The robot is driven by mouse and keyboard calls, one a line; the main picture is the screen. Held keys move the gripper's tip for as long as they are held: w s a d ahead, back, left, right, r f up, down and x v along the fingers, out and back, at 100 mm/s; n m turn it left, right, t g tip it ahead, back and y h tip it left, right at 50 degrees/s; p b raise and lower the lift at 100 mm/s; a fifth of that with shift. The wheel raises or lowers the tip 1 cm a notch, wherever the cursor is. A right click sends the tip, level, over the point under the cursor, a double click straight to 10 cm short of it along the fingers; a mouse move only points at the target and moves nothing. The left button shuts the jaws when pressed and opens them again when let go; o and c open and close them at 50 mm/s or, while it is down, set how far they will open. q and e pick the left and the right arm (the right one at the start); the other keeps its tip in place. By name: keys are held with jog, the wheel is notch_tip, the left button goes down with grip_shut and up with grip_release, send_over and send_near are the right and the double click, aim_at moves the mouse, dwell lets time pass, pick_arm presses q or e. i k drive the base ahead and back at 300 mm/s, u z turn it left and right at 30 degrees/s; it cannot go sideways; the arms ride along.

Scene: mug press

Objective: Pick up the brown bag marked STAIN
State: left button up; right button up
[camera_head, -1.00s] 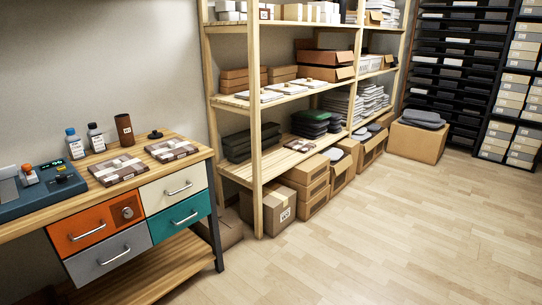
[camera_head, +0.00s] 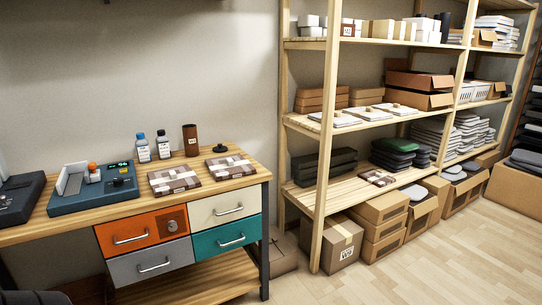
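I cannot read the word STAIN on anything in view, and I cannot tell which thing is the brown bag. A brown upright cylinder (camera_head: 190,140) with a small pale label stands at the back of the wooden workbench (camera_head: 225,182). Two flat brown and white checked packets, one at the left (camera_head: 173,181) and one at the right (camera_head: 230,167), lie on the bench top. A similar small packet (camera_head: 377,177) lies on the low shelf of the rack. Neither of my grippers is in view.
A blue device (camera_head: 95,194) and two small bottles, one blue-capped (camera_head: 143,150), stand on the bench. Coloured drawers (camera_head: 225,207) sit beneath. A wooden rack (camera_head: 322,150) with boxes stands to the right, cartons (camera_head: 335,243) on the floor. The floor at right front is clear.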

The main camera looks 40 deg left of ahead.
aim_at(224, 168)
jog(key=u, duration=0.25)
jog(key=i, duration=1.7)
jog(key=u, duration=0.75)
